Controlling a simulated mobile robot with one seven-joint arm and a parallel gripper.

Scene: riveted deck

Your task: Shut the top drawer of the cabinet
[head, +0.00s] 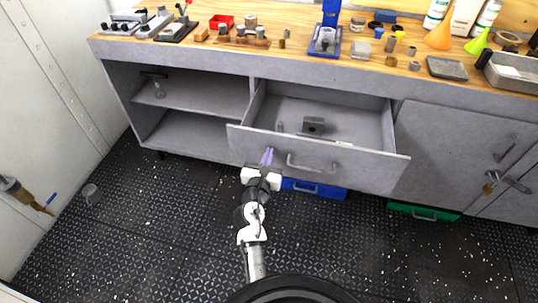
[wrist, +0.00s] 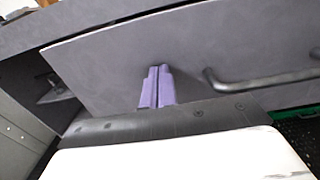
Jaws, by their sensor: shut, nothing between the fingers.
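The top drawer (head: 345,152) of the grey cabinet (head: 417,90) is pulled out, and its inside shows in the head view. A dark bar handle (head: 311,167) is on its front; the handle also shows in the wrist view (wrist: 262,82). My gripper (head: 267,157) is shut and empty, with purple fingers. It is at the drawer front, left of the handle. In the wrist view the fingertips (wrist: 158,72) point at the front panel (wrist: 120,55); I cannot tell whether they touch it.
A small grey block (head: 314,125) lies in the drawer. Open shelves (head: 190,95) are at left, a closed door (head: 455,140) at right. Blue (head: 318,189) and green (head: 425,212) boxes sit under the cabinet. The wooden worktop (head: 300,52) holds tools and bottles. The deck at left is mostly clear.

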